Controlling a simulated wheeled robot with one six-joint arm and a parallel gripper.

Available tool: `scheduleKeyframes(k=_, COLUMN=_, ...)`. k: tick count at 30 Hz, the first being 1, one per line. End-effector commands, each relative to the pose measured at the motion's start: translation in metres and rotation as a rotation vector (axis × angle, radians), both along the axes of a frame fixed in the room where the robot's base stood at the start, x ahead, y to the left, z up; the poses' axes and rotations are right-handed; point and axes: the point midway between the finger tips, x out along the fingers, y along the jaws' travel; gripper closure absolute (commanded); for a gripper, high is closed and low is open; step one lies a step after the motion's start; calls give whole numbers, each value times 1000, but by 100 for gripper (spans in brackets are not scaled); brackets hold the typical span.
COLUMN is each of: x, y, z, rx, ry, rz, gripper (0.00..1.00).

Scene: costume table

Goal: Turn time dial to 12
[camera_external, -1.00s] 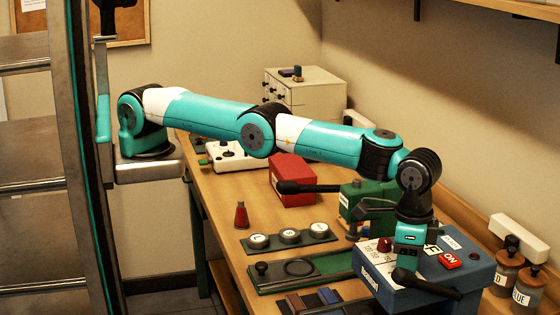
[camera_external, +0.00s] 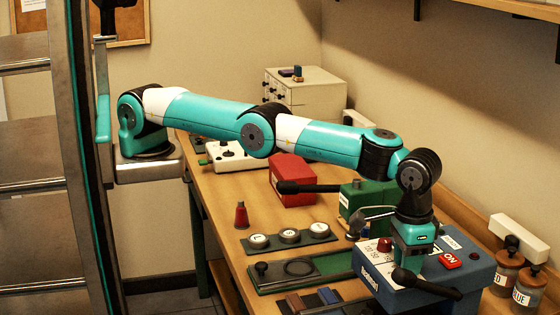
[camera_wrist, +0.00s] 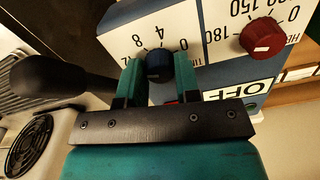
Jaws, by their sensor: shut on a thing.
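The time dial (camera_wrist: 159,66) is a small dark blue knob on the white panel of a blue machine (camera_external: 400,292). In the wrist view the numbers 0, 4 and 8 show upside down beside it; the rest of its scale is hidden. My gripper (camera_wrist: 158,76) has one teal finger on each side of the knob and is shut on it. In the external view my gripper (camera_external: 410,262) points down onto the machine's top and hides the dial. I cannot read where the dial's pointer stands.
A red knob (camera_wrist: 262,37) with its own scale sits beside the dial. A black-ended lever (camera_external: 425,285) sticks out at the machine's front. A red ON button (camera_external: 451,260) is right of my gripper. Labelled bottles (camera_external: 527,287) stand at the right.

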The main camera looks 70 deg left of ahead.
Motion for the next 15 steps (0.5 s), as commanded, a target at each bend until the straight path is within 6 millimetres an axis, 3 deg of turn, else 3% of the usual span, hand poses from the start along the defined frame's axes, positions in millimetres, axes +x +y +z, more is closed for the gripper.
scheduleKeyframes(k=7, x=0, y=0, z=1, rx=-1, ry=-1, rz=-1, gripper=93)
scheduleKeyframes(k=8, x=0, y=0, z=1, rx=-1, ry=-1, rz=-1, gripper=63)
scheduleKeyframes(k=10, x=0, y=0, z=1, rx=-1, ry=-1, rz=-2, gripper=47)
scheduleKeyframes(k=15, x=0, y=0, z=0, rx=-1, ry=-1, rz=-2, gripper=44)
